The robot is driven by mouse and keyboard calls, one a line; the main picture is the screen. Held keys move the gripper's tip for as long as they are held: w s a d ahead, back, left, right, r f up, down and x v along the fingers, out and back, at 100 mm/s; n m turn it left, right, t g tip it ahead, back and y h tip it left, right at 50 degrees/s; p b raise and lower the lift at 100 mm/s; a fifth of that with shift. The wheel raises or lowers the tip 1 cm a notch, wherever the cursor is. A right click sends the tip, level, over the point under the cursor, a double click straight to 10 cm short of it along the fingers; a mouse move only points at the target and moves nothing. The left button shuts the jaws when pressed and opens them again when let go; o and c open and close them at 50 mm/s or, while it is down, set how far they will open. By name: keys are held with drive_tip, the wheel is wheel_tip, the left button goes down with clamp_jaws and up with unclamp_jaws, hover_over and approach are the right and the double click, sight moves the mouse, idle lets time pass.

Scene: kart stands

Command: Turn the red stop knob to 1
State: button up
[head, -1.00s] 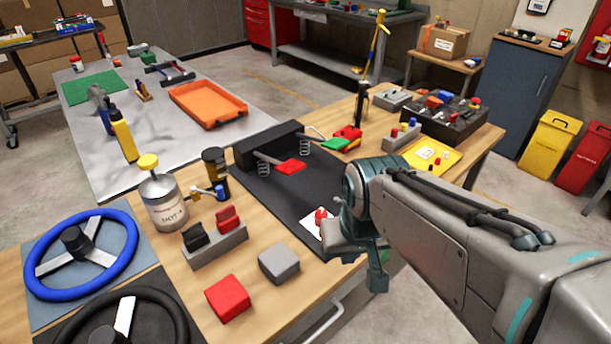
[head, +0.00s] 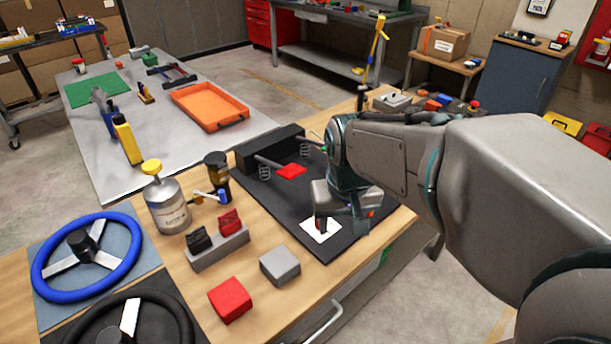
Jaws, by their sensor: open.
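A white plate (head: 329,234) lies on the black mat on the wooden bench, and the red knob on it is now covered by my gripper. Its pointer and the plate's markings cannot be read. My gripper (head: 343,225) points down, open, with one finger in front of the knob's place on the plate and the other to the right over the mat. I cannot tell whether a finger touches the knob.
A pedal unit with a red pedal (head: 291,171) stands behind on the black mat (head: 262,187). A switch block (head: 219,249), grey block (head: 280,265) and red block (head: 230,299) stand left and in front. A blue steering wheel (head: 48,285) lies far left.

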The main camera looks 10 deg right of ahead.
drive_tip(key=w+g+p, duration=0.2)
drive_tip(key=w+p, duration=0.2)
drive_tip(key=w, duration=1)
wheel_tip(320, 180, down, 14)
drive_tip(key=shift+r+p, duration=0.1)
drive_tip(key=shift+p, duration=0.4)
drive_tip(key=shift+c, duration=0.3)
drive_tip(key=c, duration=0.9)
